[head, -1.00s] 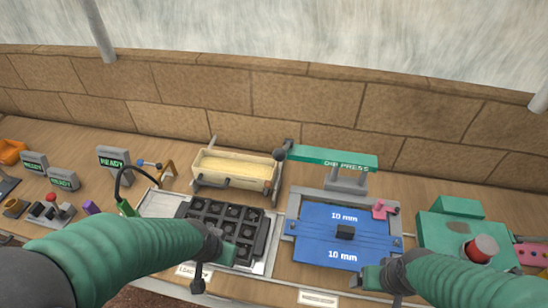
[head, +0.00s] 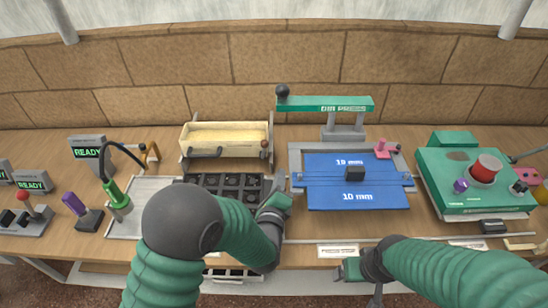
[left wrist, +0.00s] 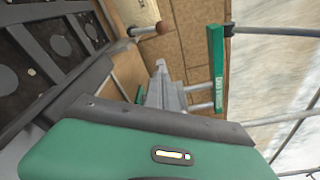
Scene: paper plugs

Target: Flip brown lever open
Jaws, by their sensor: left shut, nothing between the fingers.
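The brown lever (head: 263,144) is a thin rod with a small brown ball knob at the right end of the cream box (head: 225,136). In the left wrist view its brown knob (left wrist: 163,27) shows at the top, in front of the brick wall. My left gripper (head: 277,203) is shut and empty. It is in front of and below the knob, beside the right edge of the black tray, and apart from the lever. My right gripper (head: 352,268) is low over the front edge of the bench, far from the lever; its jaws are unclear.
The black tray (head: 235,185) with round cups lies in front of the box, partly behind my left arm. A green press (head: 330,104) with a blue plate (head: 330,199) stands to the right. A green machine with a red button (head: 487,168) is farther right.

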